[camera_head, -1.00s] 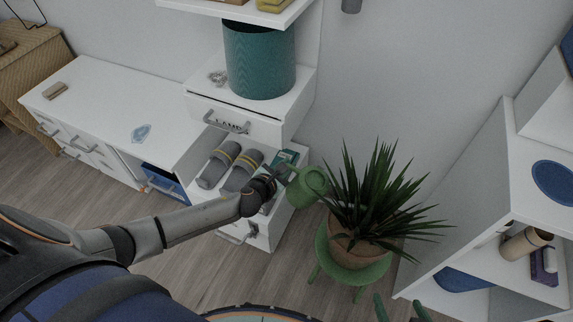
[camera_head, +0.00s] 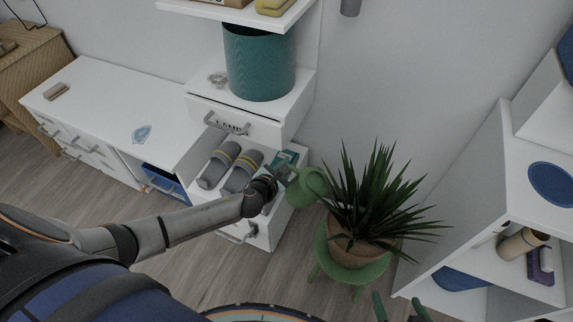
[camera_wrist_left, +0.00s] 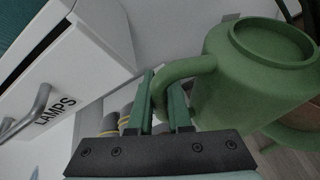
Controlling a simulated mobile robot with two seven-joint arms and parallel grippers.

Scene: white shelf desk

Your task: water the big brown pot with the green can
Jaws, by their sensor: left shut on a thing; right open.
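The green can (camera_head: 311,186) hangs in the air just left of the plant, in front of the white drawers. My left gripper (camera_head: 279,181) is shut on its handle; the left wrist view shows the green fingers (camera_wrist_left: 163,106) around the handle, with the can body (camera_wrist_left: 250,88) to their right. The big brown pot (camera_head: 350,252) holds a spiky dark green plant (camera_head: 372,205) and stands on a green stool (camera_head: 325,262). The can is above and left of the pot and looks about upright. My right gripper (camera_head: 399,309) is open and empty at the bottom edge, below the pot.
A white drawer unit (camera_head: 262,235), with grey slippers (camera_head: 240,172) on it, stands behind my left gripper. A teal bin (camera_head: 260,65) stands above it on the LAMPS drawer (camera_head: 233,124). A white shelf desk (camera_head: 480,215) is at right. Wall space behind the plant is clear.

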